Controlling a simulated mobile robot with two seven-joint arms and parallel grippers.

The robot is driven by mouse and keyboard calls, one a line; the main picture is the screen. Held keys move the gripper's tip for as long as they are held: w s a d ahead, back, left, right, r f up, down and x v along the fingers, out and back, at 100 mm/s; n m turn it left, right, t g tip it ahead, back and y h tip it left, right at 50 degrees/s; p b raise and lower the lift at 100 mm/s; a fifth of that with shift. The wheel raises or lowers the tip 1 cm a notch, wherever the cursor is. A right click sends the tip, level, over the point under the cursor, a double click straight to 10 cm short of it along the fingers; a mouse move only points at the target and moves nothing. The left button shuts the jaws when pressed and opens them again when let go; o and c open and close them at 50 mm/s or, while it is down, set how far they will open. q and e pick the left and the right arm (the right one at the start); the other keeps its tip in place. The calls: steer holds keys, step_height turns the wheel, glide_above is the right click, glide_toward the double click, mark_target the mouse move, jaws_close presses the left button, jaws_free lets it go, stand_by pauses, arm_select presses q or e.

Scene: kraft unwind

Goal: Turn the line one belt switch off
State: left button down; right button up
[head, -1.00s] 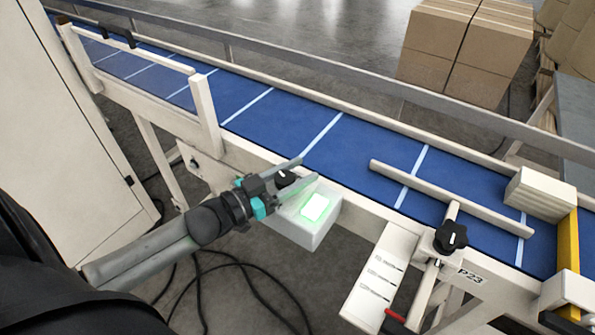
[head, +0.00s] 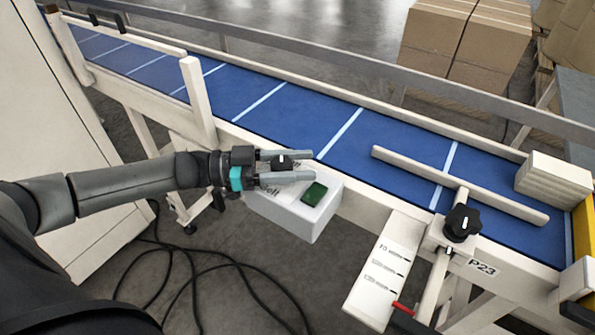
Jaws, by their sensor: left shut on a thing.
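The line one belt switch is a black knob (head: 281,161) on top of a white control box (head: 290,221) fixed to the near side of the conveyor. A square green lamp (head: 314,194) on the box is dark. My left gripper (head: 287,166) comes in level from the left, with one finger on each side of the knob, and is shut on it. The fingers partly cover the lettering on the box. My right gripper is not in view.
The blue belt (head: 280,110) runs behind the box, with a metal rail along its far side. A black clamp knob (head: 461,222) and a white labelled plate (head: 377,277) stand to the right. Cables (head: 205,262) lie on the floor below. Cardboard boxes (head: 465,42) stand at the back.

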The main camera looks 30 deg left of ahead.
arm_select(q)
steer(key=m+g+b, duration=0.1)
steer(key=g, duration=0.1)
steer(key=m+g+h+b, duration=0.1)
steer(key=m+g+b, duration=0.1)
steer(key=s+m+g+h+b, duration=0.1)
steer(key=g+b, duration=0.1)
steer(key=shift+d+f, duration=0.2)
steer(key=shift+s+r+m+g+h+b, duration=0.1)
steer(key=shift+s+m+g+h+b, duration=0.1)
steer(key=shift+m+g+b, duration=0.85)
steer(key=shift+s+r+m+g+h+b, duration=0.15)
steer(key=shift+m+g+b, duration=0.4)
steer(key=shift+g, duration=1)
steer(key=shift+s, duration=0.1)
steer(key=shift+c, duration=1.4)
jaws_free()
step_height(320, 180, up, 20)
steer(key=p, duration=0.4)
